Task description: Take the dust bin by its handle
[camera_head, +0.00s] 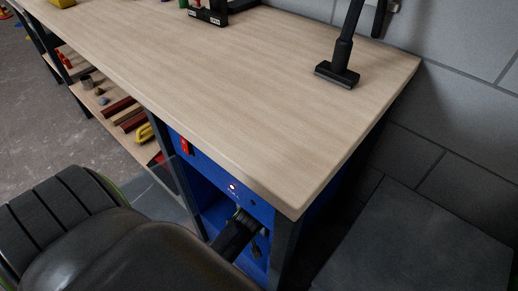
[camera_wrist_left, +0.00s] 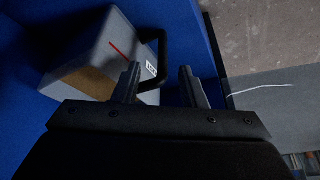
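The dust bin (camera_wrist_left: 90,58) shows in the left wrist view as a pale grey box with a brownish face, a red line and a small white label. It sits against blue walls. Its black loop handle (camera_wrist_left: 163,45) sticks out on the right, toward my left gripper (camera_wrist_left: 160,69). The two fingers are apart. The handle's lower part runs behind or beside the left finger; I cannot tell if they touch. In the head view my left gripper (camera_head: 241,228) is at the front of the blue housing (camera_head: 262,213) under the bench; the bin is hidden there. My right gripper is out of view.
The wooden benchtop (camera_head: 220,70) overhangs the blue housing, which has a red switch (camera_head: 185,145) and a lit button. A black nozzle-like tool (camera_head: 338,74) stands on the top. A lower shelf (camera_head: 105,110) holds several small items. A dark bench leg (camera_head: 287,245) stands right of the housing.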

